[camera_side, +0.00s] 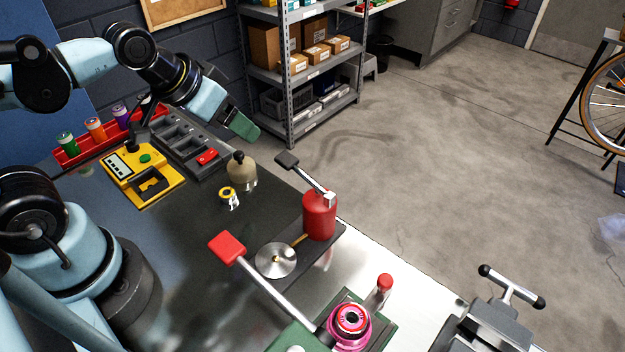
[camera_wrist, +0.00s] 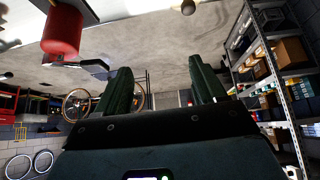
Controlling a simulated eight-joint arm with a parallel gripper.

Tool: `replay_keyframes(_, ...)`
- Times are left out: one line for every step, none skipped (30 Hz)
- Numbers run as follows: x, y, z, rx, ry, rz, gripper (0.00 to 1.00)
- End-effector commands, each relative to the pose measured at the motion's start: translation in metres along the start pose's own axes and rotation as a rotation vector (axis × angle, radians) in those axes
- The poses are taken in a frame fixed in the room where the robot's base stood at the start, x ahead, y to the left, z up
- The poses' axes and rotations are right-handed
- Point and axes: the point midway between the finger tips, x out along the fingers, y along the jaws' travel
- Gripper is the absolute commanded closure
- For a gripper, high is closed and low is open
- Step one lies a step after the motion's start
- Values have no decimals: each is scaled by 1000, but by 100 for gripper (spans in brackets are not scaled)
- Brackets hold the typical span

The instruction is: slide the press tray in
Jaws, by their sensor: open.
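I cannot tell for sure which part is the press tray. A dark base plate (camera_side: 322,255) carries a red cylinder (camera_side: 319,215) with a black-ended handle, and a silver disc (camera_side: 276,260). Beside it, a green press-like fixture (camera_side: 378,335) holds a pink ring part (camera_side: 350,320), and a lever with a red grip (camera_side: 228,247) reaches up-left from it. My gripper (camera_side: 248,132) is raised above the bench's far side, well apart from both. In the wrist view its two dark green fingers (camera_wrist: 162,85) are spread with nothing between them. The red cylinder also shows there (camera_wrist: 62,32).
A yellow device (camera_side: 145,175), a grey compartment tray (camera_side: 185,145) and a red bottle rack (camera_side: 85,145) stand at the back left. A vise (camera_side: 490,325) is lower right; metal shelves (camera_side: 305,70) stand behind.

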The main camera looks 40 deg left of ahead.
Motion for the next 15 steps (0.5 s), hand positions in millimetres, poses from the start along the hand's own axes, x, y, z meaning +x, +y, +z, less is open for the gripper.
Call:
replay_keyframes(-1, 11, -7, 7, -22, 19, 38)
replay_keyframes(-2, 18, -12, 10, -37, 30, 43)
replay_keyframes(-2, 29, -17, 12, -63, 46, 49)
replay_keyframes(-3, 38, -21, 14, -84, 57, 49)
replay_keyframes(-3, 47, -26, 17, -106, 68, 49)
replay_keyframes(-3, 61, -31, 20, -137, 81, 49)
replay_keyframes(-4, 71, -34, 23, -160, 90, 49)
replay_keyframes(-4, 81, -38, 25, -183, 97, 49)
replay_keyframes(-3, 95, -42, 30, -213, 105, 49)
replay_keyframes(-3, 106, -44, 34, -236, 110, 49)
replay_keyframes(-3, 117, -45, 38, -259, 114, 49)
replay_keyframes(-3, 132, -47, 44, -289, 118, 49)
replay_keyframes(-3, 143, -48, 48, -310, 120, 49)
replay_keyframes(-2, 155, -49, 53, -333, 120, 49)
replay_keyframes(-2, 170, -49, 61, -362, 119, 49)
